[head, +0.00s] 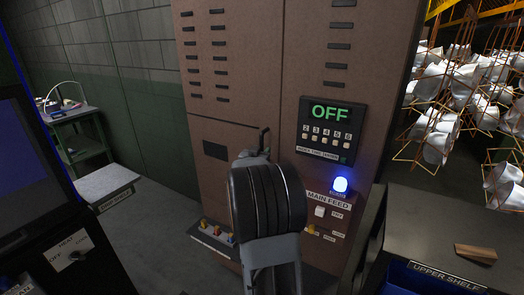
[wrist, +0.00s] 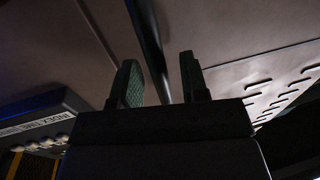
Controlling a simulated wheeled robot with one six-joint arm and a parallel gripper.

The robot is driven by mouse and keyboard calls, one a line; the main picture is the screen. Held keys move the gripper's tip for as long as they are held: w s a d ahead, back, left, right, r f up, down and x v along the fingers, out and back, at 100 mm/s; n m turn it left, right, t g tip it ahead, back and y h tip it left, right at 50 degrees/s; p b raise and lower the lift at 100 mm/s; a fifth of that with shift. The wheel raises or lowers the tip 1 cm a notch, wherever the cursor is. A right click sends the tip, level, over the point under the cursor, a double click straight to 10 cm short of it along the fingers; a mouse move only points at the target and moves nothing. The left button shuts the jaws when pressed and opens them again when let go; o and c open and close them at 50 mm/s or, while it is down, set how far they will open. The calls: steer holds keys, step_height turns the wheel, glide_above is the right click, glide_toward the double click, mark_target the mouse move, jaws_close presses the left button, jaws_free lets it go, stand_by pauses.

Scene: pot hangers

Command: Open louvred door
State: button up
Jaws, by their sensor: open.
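The brown louvred door (head: 205,70) fills the middle of the head view, with rows of dark slots. Its slots also show at the right of the wrist view (wrist: 290,90). My gripper (head: 263,150) is in front of the brown cabinet, its jaws largely hidden by my wrist. In the wrist view my gripper (wrist: 160,82) has two fingers apart, and a dark bar (wrist: 149,40), apparently a handle, runs through the gap between them. Whether a finger touches the bar cannot be told. The door appears closed.
A control panel reading OFF (head: 335,130) and a lit blue lamp (head: 340,184) are on the cabinet right of my gripper. A dark shelf (head: 430,225) with a wooden block (head: 475,253) stands right. A small shelf (head: 105,183) is left. Some floor shows left of the cabinet.

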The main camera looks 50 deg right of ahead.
steer(key=shift+w+d, duration=0.2)
steer(key=shift+d, duration=0.2)
steer(key=shift+c, duration=0.5)
jaws_close()
